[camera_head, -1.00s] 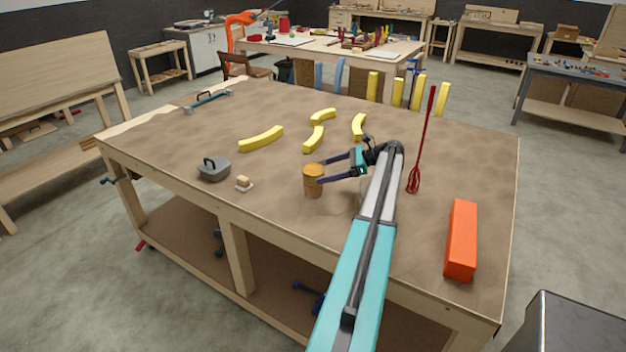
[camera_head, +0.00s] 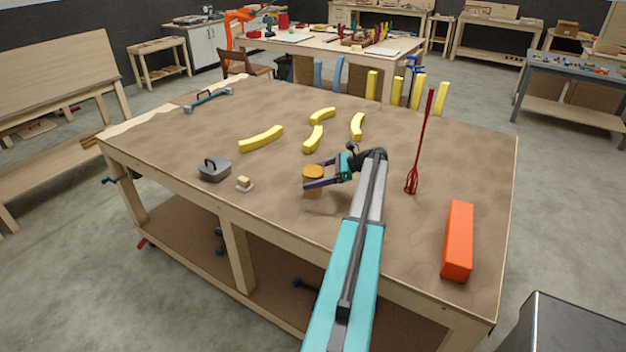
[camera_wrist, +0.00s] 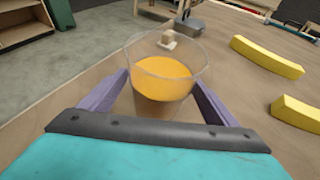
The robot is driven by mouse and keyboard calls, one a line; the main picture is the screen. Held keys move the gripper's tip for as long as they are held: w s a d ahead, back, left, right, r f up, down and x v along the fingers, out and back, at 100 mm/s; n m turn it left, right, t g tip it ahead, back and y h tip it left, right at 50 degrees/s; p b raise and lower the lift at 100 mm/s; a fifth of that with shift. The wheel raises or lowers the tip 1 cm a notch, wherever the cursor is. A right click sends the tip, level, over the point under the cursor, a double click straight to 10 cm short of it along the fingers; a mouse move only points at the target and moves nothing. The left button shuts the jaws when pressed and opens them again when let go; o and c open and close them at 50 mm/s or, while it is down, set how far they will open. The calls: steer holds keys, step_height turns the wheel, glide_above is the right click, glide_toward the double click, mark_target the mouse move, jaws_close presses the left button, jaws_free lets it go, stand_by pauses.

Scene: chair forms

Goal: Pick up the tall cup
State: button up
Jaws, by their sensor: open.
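The tall cup (camera_head: 313,172) stands upright near the table's front edge. In the wrist view it is a clear glass cup (camera_wrist: 165,78) with an orange filling. My gripper (camera_head: 306,178) is open, its two purple fingers reaching along either side of the cup. In the wrist view the cup stands between the fingers (camera_wrist: 160,88), with its rim rising above them. Contact between fingers and cup cannot be made out. In the head view the near finger crosses in front of the cup's side.
A small cream block on a base (camera_head: 244,184) and a grey lidded pot (camera_head: 214,169) are left of the cup. Several yellow curved pieces (camera_head: 261,139) lie behind. A red whisk (camera_head: 421,140) and an orange block (camera_head: 458,240) are to the right.

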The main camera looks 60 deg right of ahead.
stand_by(0.4)
steer(key=c, duration=0.9)
steer(key=shift+r, duration=0.2)
steer(key=shift+r+b, duration=1.8)
steer(key=shift+r, duration=3.05)
